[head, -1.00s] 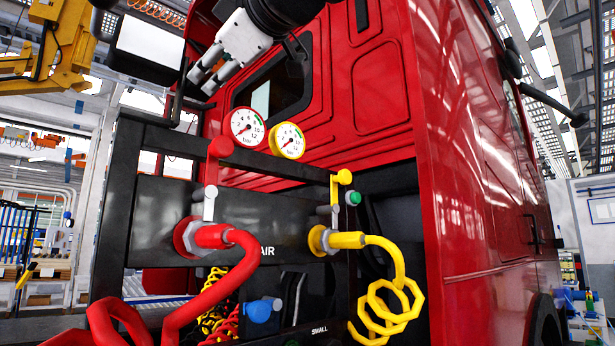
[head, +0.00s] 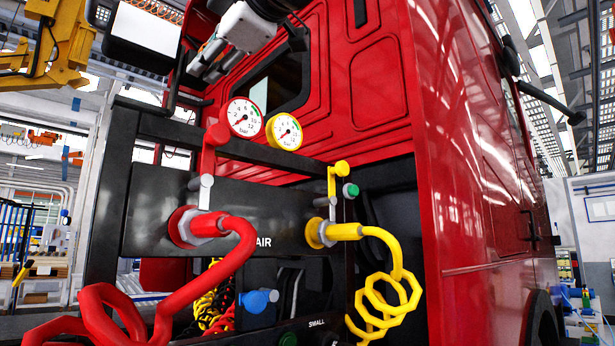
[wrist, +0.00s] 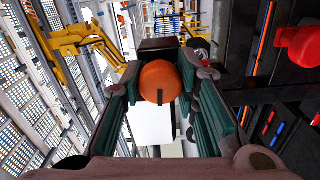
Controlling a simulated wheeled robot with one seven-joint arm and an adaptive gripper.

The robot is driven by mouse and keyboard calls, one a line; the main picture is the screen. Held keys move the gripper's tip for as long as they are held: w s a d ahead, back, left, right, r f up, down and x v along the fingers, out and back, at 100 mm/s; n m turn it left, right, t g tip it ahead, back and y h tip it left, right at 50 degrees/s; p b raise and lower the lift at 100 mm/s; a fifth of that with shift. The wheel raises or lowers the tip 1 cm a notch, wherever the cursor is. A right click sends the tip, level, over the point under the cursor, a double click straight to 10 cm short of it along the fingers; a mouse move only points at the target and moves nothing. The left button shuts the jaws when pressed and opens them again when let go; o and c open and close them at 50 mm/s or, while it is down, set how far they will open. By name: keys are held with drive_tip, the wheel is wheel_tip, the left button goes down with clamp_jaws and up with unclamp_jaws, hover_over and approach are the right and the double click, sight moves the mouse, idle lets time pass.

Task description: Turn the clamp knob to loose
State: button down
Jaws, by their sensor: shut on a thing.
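An orange round knob (wrist: 158,80) with a short black mark on its face shows in the wrist view. I take it for the clamp knob. The mark points down in that picture. My gripper (wrist: 165,84) has its teal-padded fingers on both sides of the knob and is shut on it. The finger contact is partly hidden by the finger edges. In the head view my gripper (head: 208,57) is at the upper left, in front of the red cab. The knob cannot be made out there.
A red truck cab (head: 470,180) fills the right. A black panel (head: 240,205) with red and yellow hose couplings, and two gauges (head: 264,124) on top, stands below my gripper. A white board (head: 148,35) is close left of my gripper. A yellow machine (head: 55,50) is farther left.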

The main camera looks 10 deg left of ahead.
drive_tip(key=shift+f, duration=0.1)
drive_tip(key=c, duration=1.2)
unclamp_jaws()
drive_tip(key=v, duration=1.2)
